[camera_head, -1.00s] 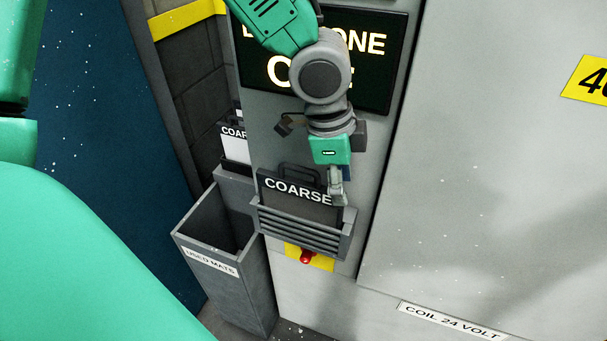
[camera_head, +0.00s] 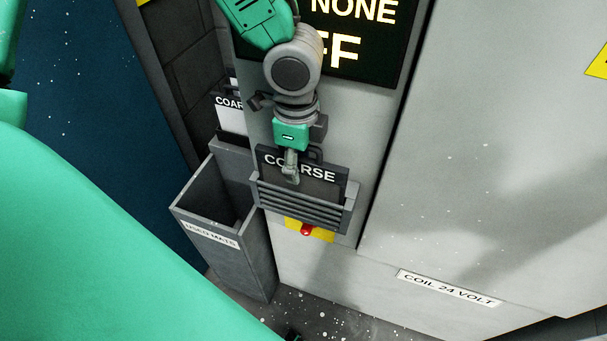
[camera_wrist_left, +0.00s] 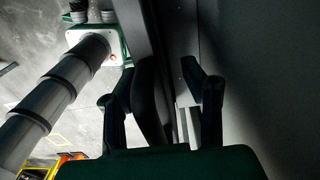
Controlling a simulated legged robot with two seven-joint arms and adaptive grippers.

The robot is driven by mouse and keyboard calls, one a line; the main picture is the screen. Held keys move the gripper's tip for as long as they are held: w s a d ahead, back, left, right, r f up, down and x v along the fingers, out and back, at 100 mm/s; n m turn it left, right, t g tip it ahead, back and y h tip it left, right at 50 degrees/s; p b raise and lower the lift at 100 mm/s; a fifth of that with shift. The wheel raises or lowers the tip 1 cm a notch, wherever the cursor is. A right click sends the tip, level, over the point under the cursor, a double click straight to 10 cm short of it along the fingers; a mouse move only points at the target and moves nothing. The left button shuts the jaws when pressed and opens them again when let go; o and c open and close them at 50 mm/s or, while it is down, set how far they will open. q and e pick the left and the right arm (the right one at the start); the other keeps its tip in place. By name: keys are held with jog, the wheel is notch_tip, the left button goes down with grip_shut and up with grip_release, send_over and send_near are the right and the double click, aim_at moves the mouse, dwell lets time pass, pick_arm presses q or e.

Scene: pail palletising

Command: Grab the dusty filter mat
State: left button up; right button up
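A dark mat (camera_head: 326,173) with a white COARSE label stands upright in a grey louvred holder (camera_head: 300,212) on the cabinet front. Part of its handle shows at its top edge. I cannot tell whether it is dusty. My left gripper (camera_head: 291,174) hangs fingers down at the left half of this mat and covers part of the label. In the left wrist view my left gripper (camera_wrist_left: 158,72) has its fingers apart, with a dark curved edge and a grey strip between them. I cannot tell whether they touch it. My right gripper is not in view.
A grey bin (camera_head: 225,262) labelled USED MATS stands left of the holder. Behind it is another mat (camera_head: 232,120), pale with a partly hidden COARSE label. A red knob (camera_head: 306,230) on a yellow plate sits below the holder. A lit display (camera_head: 370,50) is above.

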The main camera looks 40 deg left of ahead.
pick_arm(q)
jog(key=shift+a+f, duration=0.1)
jog(key=shift+a, duration=0.6)
jog(key=c, duration=0.7)
jog(key=shift+d, duration=0.4)
grip_shut()
jog(key=shift+s+d+r, duration=0.1)
jog(key=shift+d+r, duration=0.05)
jog(key=shift+d, duration=0.35)
jog(key=shift+s+d+r, duration=0.1)
jog(key=shift+d, duration=0.35)
jog(key=shift+w+a, duration=0.15)
jog(key=shift+a, duration=0.2)
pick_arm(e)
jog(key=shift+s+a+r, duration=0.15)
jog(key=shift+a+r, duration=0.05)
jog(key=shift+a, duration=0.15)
